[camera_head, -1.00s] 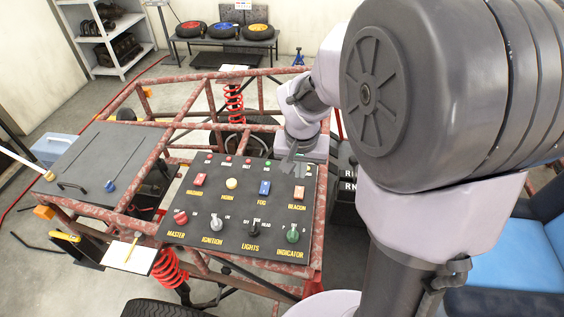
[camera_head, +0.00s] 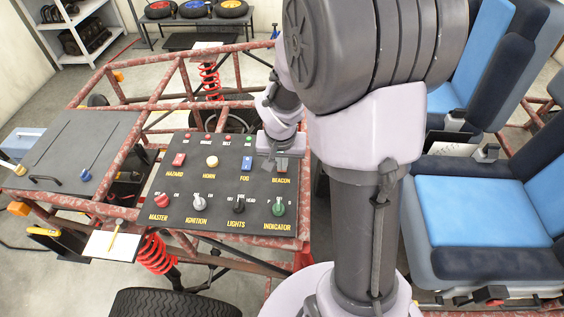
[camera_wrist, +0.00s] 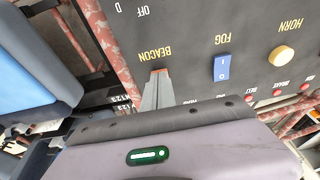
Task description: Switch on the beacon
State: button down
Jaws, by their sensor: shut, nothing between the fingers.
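The dark control panel (camera_head: 222,190) is mounted on the rusty red kart frame. The beacon switch is at its upper right, above the BEACON label (camera_head: 281,181). In the head view my gripper mostly hides this switch. In the wrist view a sliver of the red beacon switch (camera_wrist: 159,71) shows just past the fingertips, beside the upside-down BEACON label (camera_wrist: 154,53). My gripper (camera_head: 280,171) is shut and empty, its tips (camera_wrist: 157,77) at the switch. I cannot tell whether they touch it or which way the rocker is tipped.
The blue fog rocker (camera_head: 246,163) is left of my gripper, then the horn button (camera_head: 211,161) and red hazard rocker (camera_head: 178,160). Below are the red master knob (camera_head: 162,201), ignition (camera_head: 199,202), lights (camera_head: 239,204) and green indicator (camera_head: 278,208) knobs. Blue seats (camera_head: 480,212) stand at right.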

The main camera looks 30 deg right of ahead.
jog(key=shift+s+f+b, duration=0.1)
jog(key=shift+f+b, duration=0.55)
jog(key=shift+b, duration=0.05)
jog(key=shift+s+a+r+p, duration=0.1)
jog(key=shift+r+p, duration=0.25)
jog(key=shift+p, duration=0.05)
jog(key=shift+r, duration=0.1)
jog(key=shift+w+d+r+p, duration=0.25)
jog(key=shift+w+d+p, duration=0.15)
jog(key=shift+w, duration=0.3)
jog(key=shift+r, duration=0.1)
notch_tip(320, 180, up, 5)
jog(key=p, duration=0.3)
jog(key=shift+p, duration=0.4)
jog(key=s+a+r, duration=0.2)
jog(key=s+r, duration=0.2)
jog(key=r, duration=0.3)
jog(key=shift+a+r+p, duration=0.3)
jog(key=shift+a+r, duration=0.05)
